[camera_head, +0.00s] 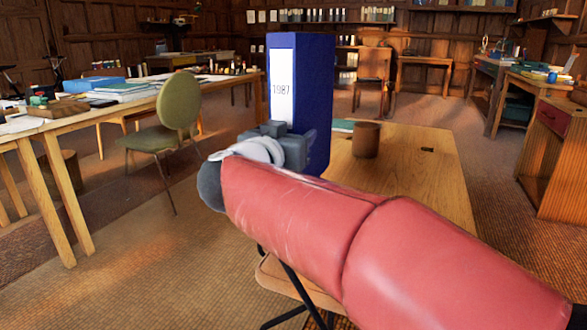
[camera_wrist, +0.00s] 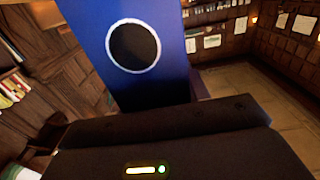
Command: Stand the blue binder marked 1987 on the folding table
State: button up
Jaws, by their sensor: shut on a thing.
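The blue binder (camera_head: 313,95) is upright in the head view, with a white label reading 1987 on its spine. My gripper (camera_head: 283,146) is shut on its lower part. The binder also fills the upper middle of the wrist view (camera_wrist: 170,30), where a dark round hole with a pale ring shows. The wooden folding table (camera_head: 428,180) lies behind and to the right of the binder.
A brown cylindrical pot (camera_head: 366,139) stands on the folding table, right of the binder, near a green book (camera_head: 343,126). A chair seat (camera_head: 278,279) shows below my arm. A green chair (camera_head: 177,104) and a long cluttered table (camera_head: 70,108) are at the left.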

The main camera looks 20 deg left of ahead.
jog(key=shift+f+b, duration=0.65)
jog(key=shift+f, duration=1.75)
jog(key=o, duration=1.4)
jog(key=s, duration=1.2)
jog(key=shift+a+p, duration=0.35)
jog(key=shift+a, duration=0.05)
